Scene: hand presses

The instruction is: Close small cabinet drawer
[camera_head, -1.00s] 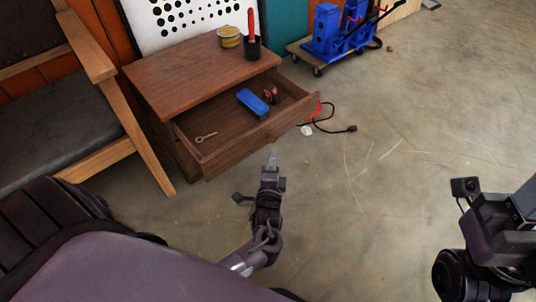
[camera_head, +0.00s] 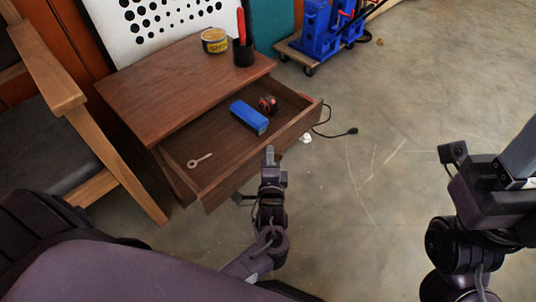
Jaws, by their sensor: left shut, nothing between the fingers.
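The small wooden cabinet (camera_head: 170,85) stands at the upper left with its drawer (camera_head: 262,160) pulled out toward me. Inside the drawer lie a blue box-like object (camera_head: 248,117), a small red and black item (camera_head: 268,104) and a key-like tool (camera_head: 200,160). My left gripper (camera_head: 270,152) is shut and empty, its tip at the drawer's front panel in the picture. I cannot tell whether it touches the panel. My right arm shows at the right edge, its gripper (camera_head: 522,155) only partly in view, with the fingertips cut off or unclear.
A yellow tin (camera_head: 214,40) and a black cup (camera_head: 244,53) with a red-handled tool stand on the cabinet top. A wooden chair (camera_head: 75,130) is close on the left. A blue machine on a dolly (camera_head: 310,40) stands behind. The floor to the right is clear.

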